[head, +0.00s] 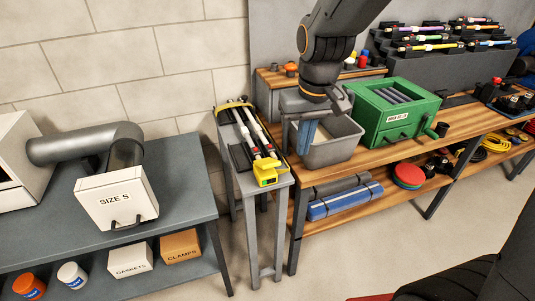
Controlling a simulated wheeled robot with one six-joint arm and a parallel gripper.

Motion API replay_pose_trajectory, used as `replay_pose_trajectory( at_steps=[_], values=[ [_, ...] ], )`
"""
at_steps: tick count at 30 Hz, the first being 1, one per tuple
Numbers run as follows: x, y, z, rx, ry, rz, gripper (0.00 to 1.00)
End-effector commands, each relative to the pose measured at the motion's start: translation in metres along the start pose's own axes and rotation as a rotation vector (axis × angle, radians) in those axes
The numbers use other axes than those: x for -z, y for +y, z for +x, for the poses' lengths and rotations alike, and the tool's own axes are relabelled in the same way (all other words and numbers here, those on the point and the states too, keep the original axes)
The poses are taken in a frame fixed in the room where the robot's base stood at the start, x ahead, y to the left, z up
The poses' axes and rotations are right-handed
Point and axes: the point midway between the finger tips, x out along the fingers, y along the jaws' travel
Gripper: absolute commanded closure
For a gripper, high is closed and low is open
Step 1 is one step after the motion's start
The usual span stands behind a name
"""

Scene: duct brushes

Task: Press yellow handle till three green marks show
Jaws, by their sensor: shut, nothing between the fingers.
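The yellow handle (267,168) is at the near end of a long device on a narrow grey stand (283,184). Parallel white rods with red and dark parts run back from it. A small dark window on its near face seems to have a greenish tint; separate green marks are too small to make out. My gripper (337,103) is shut and empty. It hangs over the grey bin, to the right of and above the yellow handle, apart from it.
A white "SIZE 5" box (116,200) is on the left table.

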Motion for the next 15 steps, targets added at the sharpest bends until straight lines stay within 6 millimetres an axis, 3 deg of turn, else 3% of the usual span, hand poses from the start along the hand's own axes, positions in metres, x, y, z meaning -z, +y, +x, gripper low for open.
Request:
replay_pose_trajectory(
  at_steps=[1,3,6,15],
  values=[
    [0.025,-0.021,-0.012,0.007,0.019,-0.040,1.00],
    [0.048,-0.043,-0.026,0.015,0.036,-0.077,1.00],
    [0.068,-0.065,-0.041,0.023,0.048,-0.113,1.00],
    [0.075,-0.074,-0.049,0.025,0.054,-0.126,1.00]
  ],
)
